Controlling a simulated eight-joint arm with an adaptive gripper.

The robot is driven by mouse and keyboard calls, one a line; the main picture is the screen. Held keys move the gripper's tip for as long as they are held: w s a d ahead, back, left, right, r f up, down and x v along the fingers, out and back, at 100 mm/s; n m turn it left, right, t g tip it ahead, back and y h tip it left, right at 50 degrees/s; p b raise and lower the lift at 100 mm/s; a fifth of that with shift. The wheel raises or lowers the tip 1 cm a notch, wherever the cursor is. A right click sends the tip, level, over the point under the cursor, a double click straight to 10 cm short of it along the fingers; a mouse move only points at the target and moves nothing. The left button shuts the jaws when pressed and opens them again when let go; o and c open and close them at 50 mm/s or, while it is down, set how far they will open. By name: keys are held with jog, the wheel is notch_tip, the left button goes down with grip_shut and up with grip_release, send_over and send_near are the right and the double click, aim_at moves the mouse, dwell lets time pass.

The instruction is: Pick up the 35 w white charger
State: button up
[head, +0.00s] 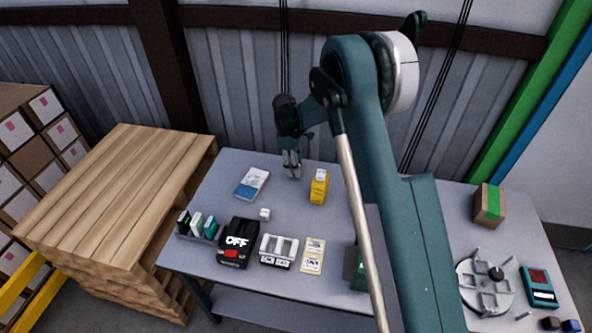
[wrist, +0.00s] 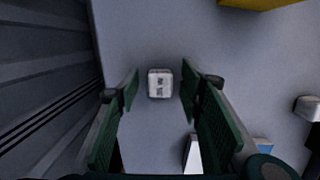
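A small white block with dark print on its top, which looks like a charger (wrist: 160,84), lies on the grey table between and beyond my fingertips in the wrist view. The print is too small to read. My gripper (wrist: 160,78) is open, with one green-padded finger on each side of the block and a gap to both. In the head view my gripper (head: 291,170) points down over the back of the table, and its fingers hide the block. Another small white cube (head: 265,213) stands nearer the front; it also appears at the right of the wrist view (wrist: 308,108).
A yellow box (head: 319,190) with a white piece on top stands to the right of my gripper. A blue-and-white box (head: 251,184) lies to the left. A black "OFF" device (head: 238,241) and a slotted holder (head: 279,250) are at the front. The corrugated wall is close behind.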

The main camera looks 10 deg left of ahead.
dwell(0.4)
jog(key=c, duration=1)
jog(key=shift+r, duration=0.15)
jog(key=shift+r+p, duration=0.55)
jog(key=shift+r, duration=4.35)
